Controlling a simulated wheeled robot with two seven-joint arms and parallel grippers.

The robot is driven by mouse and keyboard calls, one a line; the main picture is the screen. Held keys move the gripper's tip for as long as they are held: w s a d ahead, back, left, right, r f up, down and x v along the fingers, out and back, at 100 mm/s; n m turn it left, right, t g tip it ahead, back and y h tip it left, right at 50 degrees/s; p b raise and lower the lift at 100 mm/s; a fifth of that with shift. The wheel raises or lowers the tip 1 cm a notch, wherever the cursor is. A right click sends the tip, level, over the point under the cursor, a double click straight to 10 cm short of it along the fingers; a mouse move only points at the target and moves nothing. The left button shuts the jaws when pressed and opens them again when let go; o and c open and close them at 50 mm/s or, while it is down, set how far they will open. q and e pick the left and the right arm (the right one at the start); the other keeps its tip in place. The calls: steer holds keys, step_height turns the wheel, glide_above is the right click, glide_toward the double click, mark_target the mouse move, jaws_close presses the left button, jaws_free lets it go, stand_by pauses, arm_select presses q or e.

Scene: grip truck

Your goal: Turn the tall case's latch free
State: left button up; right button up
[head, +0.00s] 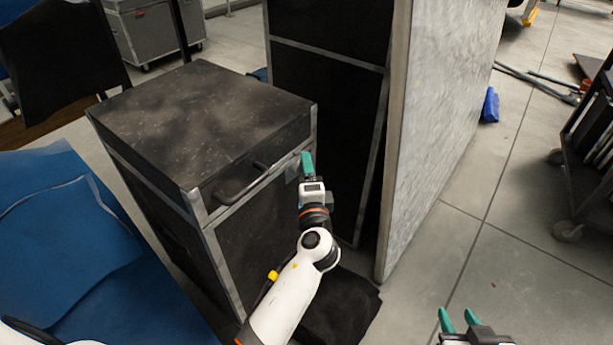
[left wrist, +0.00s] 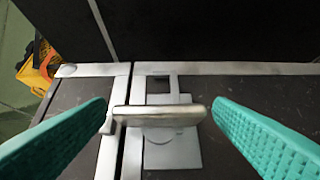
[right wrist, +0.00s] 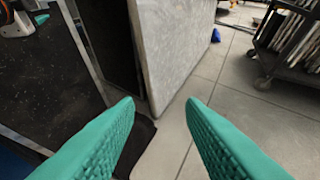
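The tall case (head: 205,120) is black with metal edges and a dark handle, and stands left of centre in the head view. Its latch (left wrist: 160,116) is a metal bar on a pale plate (left wrist: 178,152), across the seam by the lid. My left gripper (head: 307,163) is at the case's upper right edge. In the left wrist view its teal fingers (left wrist: 158,130) are open, one on each side of the latch bar, with gaps showing. In the head view the gripper mostly hides the latch. My right gripper (head: 459,320) is open and empty over the floor at the lower right; its fingers also show in the right wrist view (right wrist: 163,115).
A tall pale panel (head: 440,110) and dark panels (head: 325,95) stand close behind the case. Blue cloth (head: 70,230) lies at left. A dark cart (head: 590,150) stands at far right.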

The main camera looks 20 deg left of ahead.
arm_select(q)
steer(key=v, duration=1.2)
steer(key=shift+p, duration=0.35)
arm_select(e)
steer(key=shift+s+d+f+g, duration=0.25)
steer(key=shift+s+f+g, duration=0.25)
steer(key=shift+s, duration=0.05)
steer(key=shift+s+d+f+g, duration=0.2)
steer(key=shift+s+f+g, duration=0.25)
steer(key=shift+s+g, duration=0.05)
